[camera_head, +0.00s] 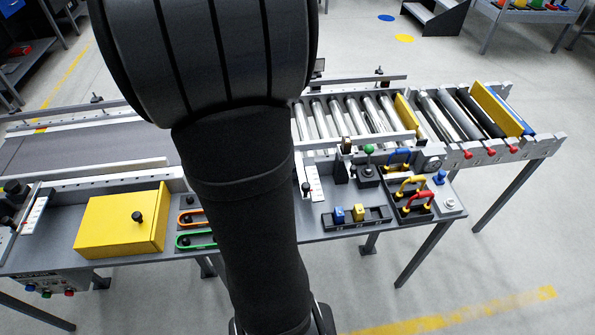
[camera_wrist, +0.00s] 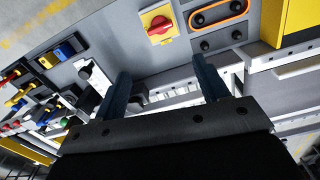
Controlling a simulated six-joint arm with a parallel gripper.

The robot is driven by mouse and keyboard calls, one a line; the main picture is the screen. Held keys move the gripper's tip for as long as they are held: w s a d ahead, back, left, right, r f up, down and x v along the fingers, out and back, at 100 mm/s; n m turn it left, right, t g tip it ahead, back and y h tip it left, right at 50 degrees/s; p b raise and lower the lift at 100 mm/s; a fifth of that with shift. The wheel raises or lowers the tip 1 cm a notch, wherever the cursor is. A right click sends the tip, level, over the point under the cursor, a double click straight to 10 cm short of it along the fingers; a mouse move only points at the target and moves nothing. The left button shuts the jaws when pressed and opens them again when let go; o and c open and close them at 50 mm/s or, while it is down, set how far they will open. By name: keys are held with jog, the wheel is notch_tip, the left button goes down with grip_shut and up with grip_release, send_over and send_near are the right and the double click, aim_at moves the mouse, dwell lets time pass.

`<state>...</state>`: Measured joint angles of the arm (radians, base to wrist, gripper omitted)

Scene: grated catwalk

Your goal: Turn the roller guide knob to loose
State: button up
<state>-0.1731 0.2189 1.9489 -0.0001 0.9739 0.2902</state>
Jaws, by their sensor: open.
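My gripper (camera_wrist: 161,68) shows in the wrist view with its two dark blue fingers apart and nothing between them. In the head view it is hidden behind my black arm. A guide rail (camera_head: 350,80) runs along the far side of the rollers (camera_head: 350,118), with a small black knob (camera_head: 379,70) standing on it. I cannot tell for sure which knob is the roller guide knob, and no loose mark is readable. A red rotary knob on a yellow plate (camera_wrist: 158,27) lies beyond my fingertips in the wrist view, apart from them.
A yellow box (camera_head: 122,224) with a black knob stands on the panel at left. Orange and green slots (camera_head: 197,240) lie beside my arm. Red and yellow handles (camera_head: 412,190), a green-topped lever (camera_head: 368,150) and blue and yellow blocks (camera_head: 349,213) crowd the right of the panel.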

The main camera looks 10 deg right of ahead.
jog(key=shift+m, duration=0.9)
jog(key=w+d+r, duration=0.1)
jog(key=w, duration=0.1)
jog(key=w+d+r, duration=0.1)
jog(key=w, duration=0.1)
jog(key=w+d+r, duration=0.1)
jog(key=w+d, duration=0.1)
jog(key=shift+w+d, duration=0.1)
jog(key=shift+w, duration=0.05)
jog(key=shift+c, duration=0.2)
jog(key=w+d+r+m, duration=0.3)
jog(key=w+d+r, duration=0.1)
jog(key=w+d, duration=0.35)
jog(key=f, duration=1.7)
jog(key=shift+s+d, duration=0.15)
jog(key=shift+d, duration=0.25)
jog(key=c, duration=1)
